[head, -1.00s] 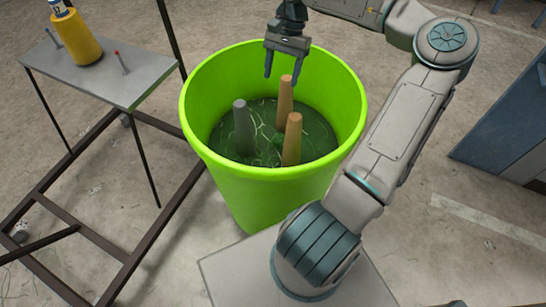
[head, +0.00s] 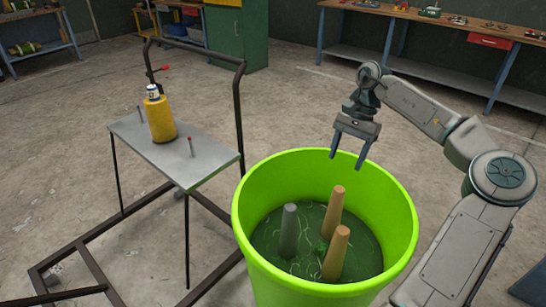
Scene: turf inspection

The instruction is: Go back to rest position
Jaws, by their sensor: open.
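My gripper (head: 347,162) is open and empty, its two fingers pointing down. It hangs above the far rim of the bright green bucket (head: 262,195), in front of my bent arm at the right. Inside the bucket, two tan tapered pegs (head: 336,253) and one grey tapered peg (head: 289,232) stand up from a dark green, stringy surface. The gripper is apart from all of them.
A metal cart with a grey tabletop (head: 150,150) stands left of the bucket. It carries a yellow cylinder (head: 159,118) and small upright pins. Workbenches (head: 440,22) and a green cabinet (head: 238,35) line the back. Concrete floor (head: 285,110) between is clear.

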